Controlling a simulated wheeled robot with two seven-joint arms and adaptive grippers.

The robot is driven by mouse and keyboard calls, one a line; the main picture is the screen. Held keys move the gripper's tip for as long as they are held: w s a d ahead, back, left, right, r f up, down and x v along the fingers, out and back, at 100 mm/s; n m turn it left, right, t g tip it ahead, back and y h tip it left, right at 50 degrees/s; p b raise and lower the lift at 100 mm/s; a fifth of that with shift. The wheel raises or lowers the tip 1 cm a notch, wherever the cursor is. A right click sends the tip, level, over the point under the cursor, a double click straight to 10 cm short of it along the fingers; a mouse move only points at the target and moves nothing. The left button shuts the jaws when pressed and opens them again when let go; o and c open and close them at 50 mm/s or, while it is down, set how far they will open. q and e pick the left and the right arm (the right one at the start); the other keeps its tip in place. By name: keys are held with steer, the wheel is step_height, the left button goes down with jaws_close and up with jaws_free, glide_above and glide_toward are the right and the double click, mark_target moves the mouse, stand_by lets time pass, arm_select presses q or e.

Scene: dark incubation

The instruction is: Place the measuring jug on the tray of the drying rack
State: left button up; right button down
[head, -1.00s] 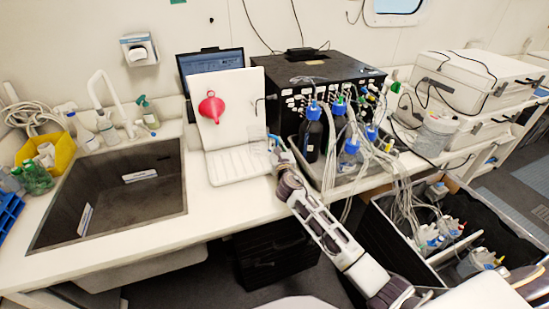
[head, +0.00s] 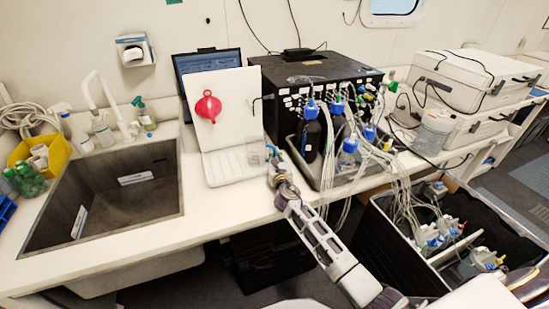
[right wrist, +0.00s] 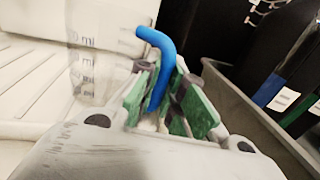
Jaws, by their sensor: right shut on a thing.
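The measuring jug (head: 258,154) is clear with a blue handle (right wrist: 161,62). It is at the right end of the white tray (head: 229,169) of the drying rack (head: 222,95). In the right wrist view the see-through jug body (right wrist: 92,50) looks upright, with ridged tray (right wrist: 30,85) beside and behind it. My right gripper (head: 274,160) is shut on the handle, its green fingers (right wrist: 160,100) on either side. The jug's base is hidden, so I cannot tell whether it touches the tray. My left gripper is out of view.
A red funnel (head: 208,106) hangs on the rack's backboard. Just right stands a grey tray (head: 322,178) of bottles, including a dark one (head: 309,135), with many tubes. A sink (head: 110,190) lies to the left. The rack's tray is otherwise bare.

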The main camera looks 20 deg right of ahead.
steer(key=shift+f, duration=0.1)
stand_by(0.3)
steer(key=c, duration=1.5)
jaws_free()
steer(key=shift+s, duration=0.1)
steer(key=shift+s+a, duration=0.3)
steer(key=shift+s, duration=1.65)
steer(key=shift+s+a, duration=0.25)
steer(key=shift+s, duration=1.7)
steer(key=shift+s+a, duration=0.3)
steer(key=shift+s, duration=1.65)
